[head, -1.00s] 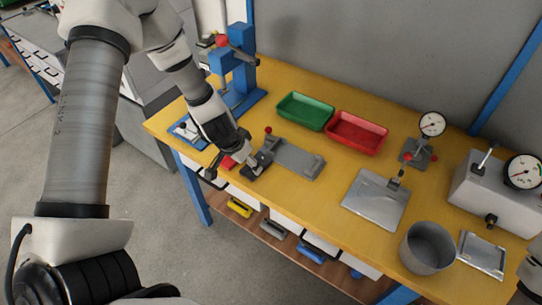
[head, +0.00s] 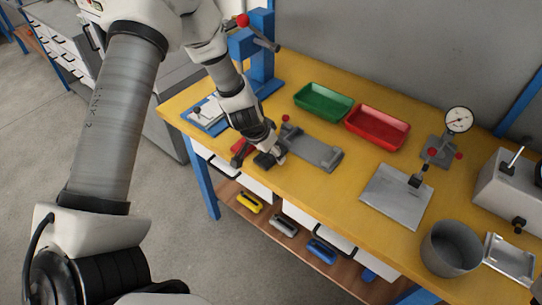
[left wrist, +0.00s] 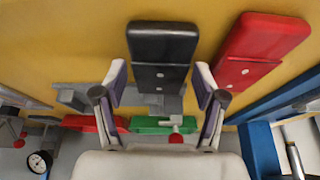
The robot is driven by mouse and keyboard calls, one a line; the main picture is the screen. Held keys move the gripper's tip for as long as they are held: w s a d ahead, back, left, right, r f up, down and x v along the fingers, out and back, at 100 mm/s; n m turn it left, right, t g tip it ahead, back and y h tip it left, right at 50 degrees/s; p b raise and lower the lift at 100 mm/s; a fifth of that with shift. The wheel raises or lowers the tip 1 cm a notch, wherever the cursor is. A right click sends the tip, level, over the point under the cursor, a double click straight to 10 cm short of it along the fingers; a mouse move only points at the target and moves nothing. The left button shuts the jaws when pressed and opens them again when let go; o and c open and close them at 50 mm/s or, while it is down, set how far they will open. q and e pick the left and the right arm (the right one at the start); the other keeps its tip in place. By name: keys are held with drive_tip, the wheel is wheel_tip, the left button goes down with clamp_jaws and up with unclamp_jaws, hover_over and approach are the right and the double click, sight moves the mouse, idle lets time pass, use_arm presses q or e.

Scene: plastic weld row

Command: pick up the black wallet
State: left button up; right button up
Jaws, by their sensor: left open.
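The black wallet (left wrist: 163,48) is a flat dark rectangle in the left wrist view, with its near end between the two fingers of my left gripper (left wrist: 160,82). The fingers are open, one on each side of it; I cannot tell whether they touch it. In the head view the left gripper (head: 262,153) points down at the front edge of the bench, partly hiding the black wallet (head: 268,159). A red wallet (left wrist: 260,50) lies just right of the black one in the left wrist view. My right gripper is not in view.
A grey fixture plate (head: 312,150) lies right beside the black wallet. A green tray (head: 323,101) and a red tray (head: 377,127) stand behind it. A blue press (head: 262,48) stands at the back left.

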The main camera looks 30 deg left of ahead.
sight(270, 154)
use_arm(q)
drive_tip(key=shift+f, duration=0.25)
drive_tip(key=shift+c, duration=0.4)
drive_tip(key=c, duration=0.8)
drive_tip(key=shift+r, duration=0.1)
drive_tip(key=shift+c, duration=0.2)
wheel_tip(270, 154, up, 4)
drive_tip(key=p, duration=0.3)
drive_tip(key=s+r+p, duration=0.1)
drive_tip(key=s+p, duration=0.1)
drive_tip(key=s, duration=1.4)
drive_tip(key=shift+d+r, duration=0.15)
drive_tip(key=shift+d, duration=0.3)
